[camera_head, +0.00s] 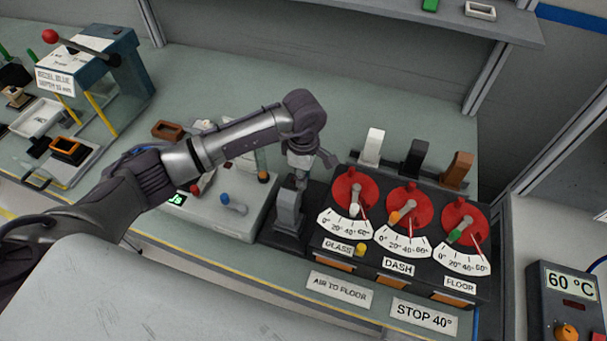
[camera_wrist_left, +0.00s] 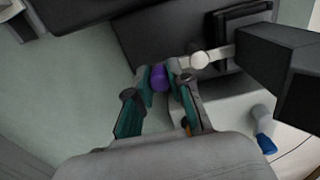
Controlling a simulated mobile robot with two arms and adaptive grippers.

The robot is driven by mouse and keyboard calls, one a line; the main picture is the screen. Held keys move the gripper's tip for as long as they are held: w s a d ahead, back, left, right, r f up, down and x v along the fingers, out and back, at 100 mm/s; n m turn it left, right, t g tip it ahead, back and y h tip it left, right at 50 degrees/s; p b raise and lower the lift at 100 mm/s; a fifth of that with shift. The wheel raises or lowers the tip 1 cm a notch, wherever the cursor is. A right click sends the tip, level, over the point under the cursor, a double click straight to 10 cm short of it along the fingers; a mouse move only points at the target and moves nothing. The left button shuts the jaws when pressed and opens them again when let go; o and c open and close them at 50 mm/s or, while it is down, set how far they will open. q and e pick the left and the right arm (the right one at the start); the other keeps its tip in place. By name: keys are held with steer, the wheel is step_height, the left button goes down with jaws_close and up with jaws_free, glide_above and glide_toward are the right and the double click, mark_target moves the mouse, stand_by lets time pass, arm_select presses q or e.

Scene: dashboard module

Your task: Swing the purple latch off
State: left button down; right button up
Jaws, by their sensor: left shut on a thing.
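The purple latch (camera_wrist_left: 159,78) shows in the left wrist view as a rounded purple knob between my left fingertips. My left gripper (camera_wrist_left: 161,80) is shut on it, one finger on each side. In the head view my left gripper (camera_head: 300,178) points down over the left end of the dark dashboard module (camera_head: 318,248), above a grey upright block (camera_head: 289,212). There the purple latch is hidden by the gripper and arm. My right gripper is in neither view.
Three red dials (camera_head: 408,208) with pointers and scales stand right of the gripper. A white ball knob (camera_wrist_left: 200,60) is close beside the fingers. A grey box with a blue-tipped lever (camera_head: 233,203) lies left, below my arm.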

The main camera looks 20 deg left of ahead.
arm_select(q)
steer(key=shift+a, duration=0.1)
steer(key=shift+a+n+b, duration=0.15)
steer(key=shift+n+b, duration=0.3)
steer(key=shift+n, duration=0.05)
steer(key=shift+a+f+n+b, duration=0.1)
steer(key=shift+a+n+b, duration=0.3)
steer(key=shift+n+b, duration=0.6)
steer(key=n+b, duration=0.1)
steer(key=n, duration=0.1)
steer(key=a+n+b, duration=0.1)
steer(key=s+a+n+b, duration=0.1)
steer(key=n, duration=0.1)
steer(key=shift+n, duration=0.3)
steer(key=n+b, duration=0.1)
steer(key=s+n+b, duration=0.1)
steer(key=n, duration=0.1)
steer(key=a+n+b, duration=0.1)
steer(key=n, duration=0.1)
steer(key=shift+s, duration=0.35)
steer(key=shift+s+a+n+b, duration=0.1)
steer(key=shift+s+n+b, duration=0.3)
steer(key=shift+n, duration=0.7)
steer(key=shift+s+a+n+b, duration=0.1)
steer(key=shift+s+n+b, duration=0.25)
steer(key=shift+n, duration=0.75)
steer(key=c, duration=1.1)
jaws_free()
